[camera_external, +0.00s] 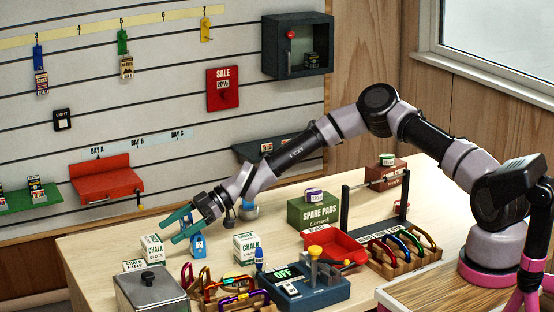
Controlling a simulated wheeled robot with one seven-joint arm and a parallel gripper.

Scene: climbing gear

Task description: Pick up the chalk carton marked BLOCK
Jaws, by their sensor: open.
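Several white chalk cartons with green lettering stand on the table. One chalk carton (152,248) is at the left, just below and left of my gripper's fingertips. Another chalk carton (246,248) stands upright to the right of my gripper. A third chalk carton (133,266) sits at the front left, partly hidden by a metal canister; its lower word looks like FINE. The lower words on the other two are too small to read surely, so I cannot tell which is BLOCK. My gripper (169,231) is open and empty, its teal fingers pointing left above the table.
A grey lidded canister (150,291) stands at the front left. A blue item (198,246) is under my gripper. Carabiners (222,288), a blue OFF device (303,288), a red tray (336,249) and a green SPARE PADS box (314,214) crowd the middle and right.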

